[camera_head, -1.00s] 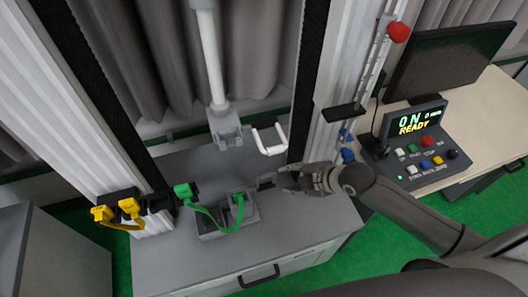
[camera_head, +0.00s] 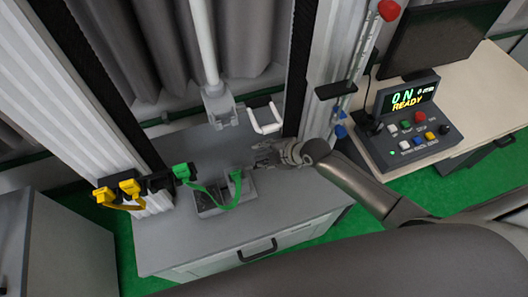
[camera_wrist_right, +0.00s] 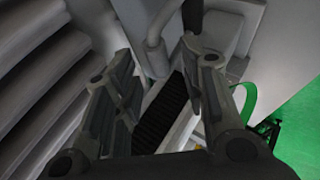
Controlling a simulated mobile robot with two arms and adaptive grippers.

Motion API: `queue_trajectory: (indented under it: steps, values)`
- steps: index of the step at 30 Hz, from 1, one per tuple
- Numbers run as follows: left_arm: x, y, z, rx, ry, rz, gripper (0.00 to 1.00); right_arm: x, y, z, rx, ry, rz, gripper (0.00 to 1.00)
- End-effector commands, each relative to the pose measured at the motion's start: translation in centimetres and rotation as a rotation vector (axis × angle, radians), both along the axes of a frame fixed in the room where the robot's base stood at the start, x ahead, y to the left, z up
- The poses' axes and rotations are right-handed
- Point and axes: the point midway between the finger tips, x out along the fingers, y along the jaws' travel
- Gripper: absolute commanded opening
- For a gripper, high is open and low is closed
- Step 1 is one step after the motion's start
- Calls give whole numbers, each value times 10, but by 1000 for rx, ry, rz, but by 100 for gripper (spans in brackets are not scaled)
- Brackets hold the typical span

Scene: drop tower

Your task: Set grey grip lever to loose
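A grey clamp-like block (camera_head: 219,106) hangs at the lower end of a white vertical rod (camera_head: 205,45). A white U-shaped handle (camera_head: 266,127) stands just right of it. I cannot single out the grey grip lever for sure. My right gripper (camera_head: 262,156) is below and right of the grey block, above the grey cabinet top. In the right wrist view its two fingers (camera_wrist_right: 160,88) are apart, with no held object visible. A dark ribbed surface (camera_wrist_right: 161,115) shows between them, and grey bracket parts (camera_wrist_right: 157,50) lie beyond. My left gripper is out of view.
Yellow clips (camera_head: 130,187) are at the left column. A control box (camera_head: 415,140) reading "ON READY" stands on the right table. A dark column (camera_head: 302,70) rises behind my right gripper.

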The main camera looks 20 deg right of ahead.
Motion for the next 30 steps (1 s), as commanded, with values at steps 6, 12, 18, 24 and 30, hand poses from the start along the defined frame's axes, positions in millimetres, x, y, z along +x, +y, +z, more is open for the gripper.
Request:
queue_trajectory:
  steps: [6,12,18,24,30]
  values:
    - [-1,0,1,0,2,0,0,3,3,-4,0,-1,0,39]
    - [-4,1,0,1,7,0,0,3,2,-4,0,-1,0,38]
    - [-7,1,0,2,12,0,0,3,2,-4,0,-1,0,12]
    - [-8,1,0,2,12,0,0,3,2,-4,-1,0,1,0]
    - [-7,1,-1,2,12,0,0,3,2,-5,0,-2,0,0]
